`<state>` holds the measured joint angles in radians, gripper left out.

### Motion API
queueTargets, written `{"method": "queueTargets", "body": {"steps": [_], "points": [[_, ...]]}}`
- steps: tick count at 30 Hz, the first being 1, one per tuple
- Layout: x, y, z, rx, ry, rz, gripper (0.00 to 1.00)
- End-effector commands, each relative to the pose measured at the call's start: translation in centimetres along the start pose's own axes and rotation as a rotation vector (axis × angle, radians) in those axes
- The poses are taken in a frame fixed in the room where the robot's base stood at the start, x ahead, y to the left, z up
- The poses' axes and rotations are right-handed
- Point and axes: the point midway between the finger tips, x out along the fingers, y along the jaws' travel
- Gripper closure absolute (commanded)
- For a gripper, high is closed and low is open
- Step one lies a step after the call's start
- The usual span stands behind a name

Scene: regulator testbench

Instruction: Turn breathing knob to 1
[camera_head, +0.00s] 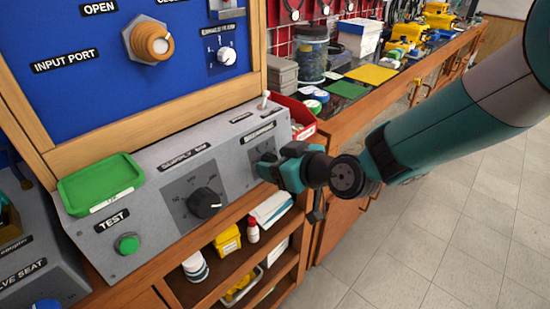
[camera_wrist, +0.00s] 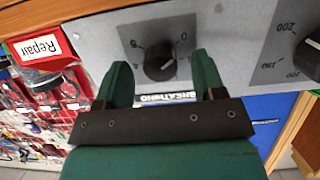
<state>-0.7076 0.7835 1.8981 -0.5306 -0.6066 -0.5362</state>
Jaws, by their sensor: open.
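The breathing knob is a black round dial (camera_wrist: 160,62) on a dark square plate on the grey panel, with a label reading "BREATHING" beside it in the wrist view. My gripper (camera_wrist: 160,75) is open, with one green finger on each side of the knob in that view. I cannot tell whether the fingers touch it. In the head view my gripper (camera_head: 268,168) is at the right end of the grey panel (camera_head: 150,195) and hides most of the breathing knob. The knob's exact pointer setting is too small to read.
A larger black knob (camera_head: 204,203) sits left of my gripper on the same panel, with a green test button (camera_head: 127,243) and green tray (camera_head: 100,184) further left. A red bin (camera_head: 296,117) stands behind the panel's right end. Open shelves lie below; the floor at right is clear.

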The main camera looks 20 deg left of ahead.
Motion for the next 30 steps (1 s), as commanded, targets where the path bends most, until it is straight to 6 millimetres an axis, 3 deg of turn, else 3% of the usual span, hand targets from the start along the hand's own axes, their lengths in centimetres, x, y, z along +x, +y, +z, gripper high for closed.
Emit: {"method": "queueTargets", "body": {"steps": [11,18,30], "points": [[0.76,0.02,0.03,0.000,-0.001,0.001,0.37],[0.73,0.02,0.03,0.000,-0.001,0.001,0.86],[0.76,0.03,0.12,0.064,-0.001,-0.013,0.86]]}}
